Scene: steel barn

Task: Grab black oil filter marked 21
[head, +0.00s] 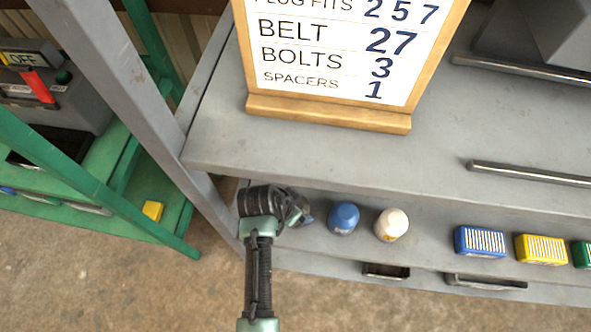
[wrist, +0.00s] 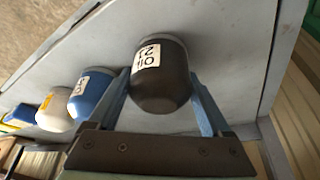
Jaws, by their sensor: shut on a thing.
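A black oil filter (wrist: 162,88) with a white label sits between the two blue fingers of my gripper (wrist: 160,95) in the wrist view. The label is turned sideways and seems to read 20, not 21. The gripper is shut on this filter, and the filter appears to be at the grey shelf surface; I cannot tell whether it is lifted clear. In the head view my gripper (head: 299,212) is at the left end of the lower shelf, and my wrist hides most of the filter.
A blue filter (head: 343,217) and a white filter (head: 391,224) stand just right of my gripper on the lower shelf (head: 430,250). Blue (head: 480,242) and yellow (head: 541,249) boxes stand further right. The upper shelf (head: 300,150) overhangs, and a grey post (head: 120,90) rises at left.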

